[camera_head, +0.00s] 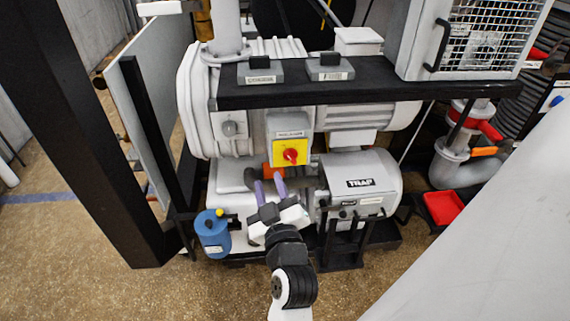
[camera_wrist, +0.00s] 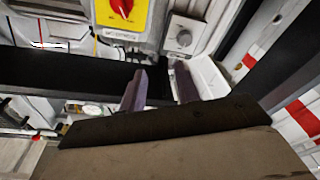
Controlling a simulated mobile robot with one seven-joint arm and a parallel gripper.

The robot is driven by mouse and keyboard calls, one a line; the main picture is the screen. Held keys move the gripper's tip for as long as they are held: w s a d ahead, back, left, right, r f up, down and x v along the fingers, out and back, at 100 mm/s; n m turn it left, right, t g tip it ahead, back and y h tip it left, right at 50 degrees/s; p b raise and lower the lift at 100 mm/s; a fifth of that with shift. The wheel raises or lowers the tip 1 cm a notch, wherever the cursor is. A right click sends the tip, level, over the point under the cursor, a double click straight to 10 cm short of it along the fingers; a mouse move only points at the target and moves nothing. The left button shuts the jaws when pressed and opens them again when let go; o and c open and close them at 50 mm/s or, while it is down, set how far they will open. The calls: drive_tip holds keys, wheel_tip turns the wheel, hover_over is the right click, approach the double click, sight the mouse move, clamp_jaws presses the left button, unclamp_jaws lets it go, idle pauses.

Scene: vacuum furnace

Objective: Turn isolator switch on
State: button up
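The isolator switch is a red rotary knob (camera_head: 290,155) on a yellow plate (camera_head: 278,153), set on a grey box at the front of the pump unit. In the wrist view the red knob (camera_wrist: 122,8) is at the top edge, partly cut off, with its label under the plate. My gripper (camera_head: 268,178) has two purple fingers, apart and with nothing between them. It is below and slightly left of the switch in the head view, not touching the knob. The fingers also show in the wrist view (camera_wrist: 160,68).
A black frame bar (camera_head: 330,88) runs above the switch. A black post (camera_head: 90,130) stands at left. A motor marked TRAP (camera_head: 345,170) is right of my gripper. A grey round knob (camera_head: 229,128) is left of the switch. A blue canister (camera_head: 212,235) stands lower left.

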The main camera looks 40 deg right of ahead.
drive_tip(key=s+d+f+g+h, duration=0.1)
drive_tip(key=s+d+f+g, duration=0.1)
drive_tip(key=s+d+f, duration=0.3)
drive_tip(key=b, duration=0.3)
approach(292, 161)
drive_tip(key=shift+m, duration=0.3)
drive_tip(key=x, duration=0.7)
drive_tip(key=shift+w+r, duration=0.15)
drive_tip(key=shift+r, duration=0.05)
drive_tip(key=shift+w+d+f+p, duration=0.1)
drive_tip(key=shift+w+d+p, duration=0.25)
drive_tip(key=shift+w, duration=0.15)
clamp_jaws()
